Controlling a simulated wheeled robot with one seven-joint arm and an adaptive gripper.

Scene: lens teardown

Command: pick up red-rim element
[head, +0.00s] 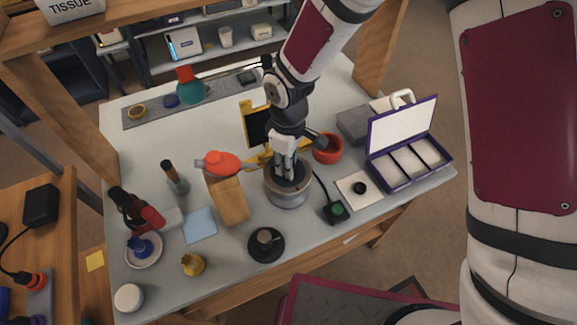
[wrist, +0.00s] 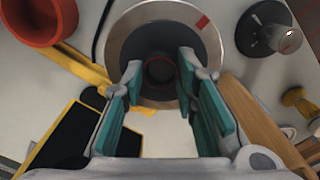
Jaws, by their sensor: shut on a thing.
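My gripper (head: 288,178) reaches down into the open top of a silver round housing (head: 290,198) on the table. In the wrist view my gripper (wrist: 161,73) has its two teal-padded fingers on either side of a small dark round element with a dull red rim (wrist: 160,72). The fingers are shut on it, inside the dark interior of the housing. The housing's pale metal rim (wrist: 127,35) bears a red mark. In the head view the fingers and housing wall hide the element.
A red-orange bowl (head: 327,148) stands close behind right of the housing, and a wooden block (head: 230,203) close to its left. A dark round knobbed stand (head: 266,245) is in front. A purple compartment case (head: 410,165) with open lid stands right, beside a white pad (head: 350,184).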

